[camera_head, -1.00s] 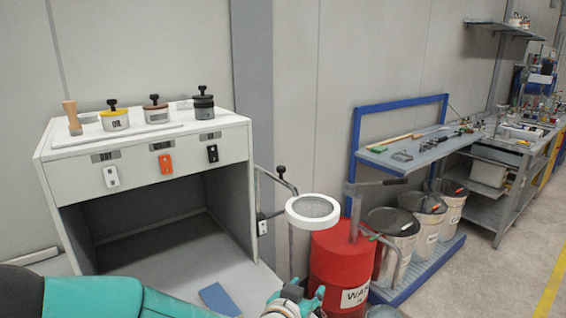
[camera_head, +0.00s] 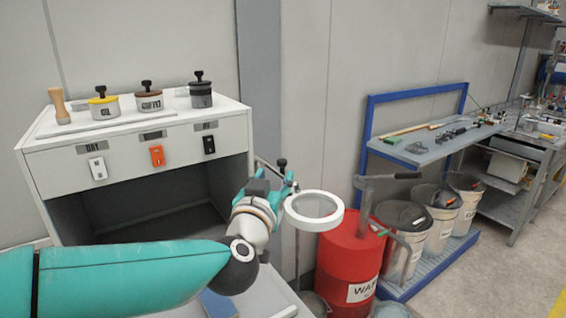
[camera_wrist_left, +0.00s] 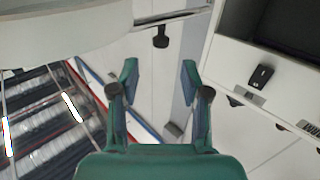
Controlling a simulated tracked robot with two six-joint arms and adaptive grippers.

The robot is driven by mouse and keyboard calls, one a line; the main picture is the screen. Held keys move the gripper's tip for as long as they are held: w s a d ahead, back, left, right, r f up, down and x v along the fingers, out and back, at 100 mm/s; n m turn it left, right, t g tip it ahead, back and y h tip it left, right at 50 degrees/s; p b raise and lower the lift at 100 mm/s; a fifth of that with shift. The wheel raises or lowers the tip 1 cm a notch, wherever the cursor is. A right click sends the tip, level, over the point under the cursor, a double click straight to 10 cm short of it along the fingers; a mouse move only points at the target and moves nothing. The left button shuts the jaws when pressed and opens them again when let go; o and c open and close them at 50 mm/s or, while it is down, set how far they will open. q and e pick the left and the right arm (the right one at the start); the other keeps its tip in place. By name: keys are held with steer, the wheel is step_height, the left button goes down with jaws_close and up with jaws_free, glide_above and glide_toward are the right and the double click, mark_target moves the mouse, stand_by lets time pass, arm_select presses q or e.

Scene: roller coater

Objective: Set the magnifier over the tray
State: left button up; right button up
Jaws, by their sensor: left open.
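The magnifier (camera_head: 315,228) is a white ring with a clear lens, on a metal arm beside the white cabinet. Its black knob (camera_head: 282,162) stands up on that arm; the knob also shows in the left wrist view (camera_wrist_left: 160,40). A large pale rim at the upper left of the wrist view appears to be the magnifier (camera_wrist_left: 60,32). My left gripper (camera_head: 287,184) is just left of the ring and near the knob. In the wrist view its fingers (camera_wrist_left: 158,80) are open and empty, with the knob beyond them. A flat white tray (camera_head: 128,121) lies on the cabinet top under the pots.
Lidded pots and a wooden-handled tool (camera_head: 58,105) stand on the cabinet (camera_head: 60,162). A blue pad (camera_head: 217,303) lies low on the worktop, partly behind my arm. A red drum (camera_head: 345,262), buckets (camera_head: 400,235) and a blue-framed bench (camera_head: 440,148) stand right.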

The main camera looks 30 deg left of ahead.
mark_target(281, 163)
arm_select(q)
steer(key=p+x, duration=0.1)
steer(key=x, duration=0.8)
steer(key=shift+s, duration=0.1)
jaws_close()
